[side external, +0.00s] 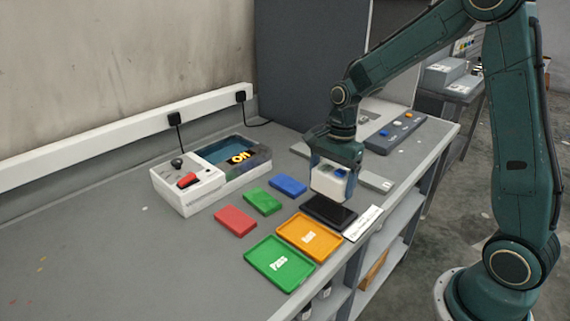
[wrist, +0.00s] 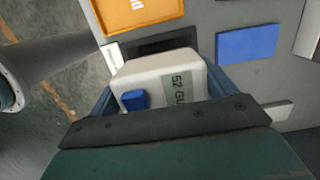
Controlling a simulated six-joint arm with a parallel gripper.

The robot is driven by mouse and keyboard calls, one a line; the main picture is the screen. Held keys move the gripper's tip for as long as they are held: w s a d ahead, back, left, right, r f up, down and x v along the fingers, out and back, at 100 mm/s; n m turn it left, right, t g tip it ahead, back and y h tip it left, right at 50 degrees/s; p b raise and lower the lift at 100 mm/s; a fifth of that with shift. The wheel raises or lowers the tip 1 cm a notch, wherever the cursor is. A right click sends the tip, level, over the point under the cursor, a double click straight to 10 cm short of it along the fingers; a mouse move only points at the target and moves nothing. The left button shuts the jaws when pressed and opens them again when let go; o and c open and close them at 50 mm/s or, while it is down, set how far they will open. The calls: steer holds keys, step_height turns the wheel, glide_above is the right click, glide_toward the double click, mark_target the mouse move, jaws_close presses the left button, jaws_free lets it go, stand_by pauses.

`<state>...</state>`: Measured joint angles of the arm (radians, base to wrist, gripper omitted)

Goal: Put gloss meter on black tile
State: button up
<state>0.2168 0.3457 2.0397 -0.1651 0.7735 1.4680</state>
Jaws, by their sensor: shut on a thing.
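The gloss meter (side external: 331,180) is a white box with a blue button and a small display. It is held in my gripper (side external: 334,176), which is shut on it. It also shows in the wrist view (wrist: 158,84), between the fingers. The black tile (side external: 329,210) lies on the bench, just below and in front of the meter in the side view. In the wrist view the tile (wrist: 160,45) shows as a dark strip past the meter, which hides the rest. The meter seems to be a little above the tile; the exact gap is hard to tell.
An orange tray (side external: 309,237) and a green tray (side external: 279,263) stand near the tile. Red (side external: 236,220), green (side external: 262,201) and blue (side external: 288,185) panels lie to the left. A white label (side external: 362,223) lies right of the tile. A white machine (side external: 189,184) stands further left.

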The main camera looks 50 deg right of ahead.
mark_target(330, 192)
steer(key=shift+f, duration=2.05)
steer(key=shift+f, duration=0.2)
steer(key=o, duration=1.3)
steer(key=shift+r, duration=0.15)
steer(key=r, duration=0.4)
steer(key=d+r, duration=0.1)
steer(key=r, duration=0.6)
steer(key=shift+d+r, duration=0.25)
steer(key=shift+r, duration=0.25)
steer(key=shift+r, duration=0.1)
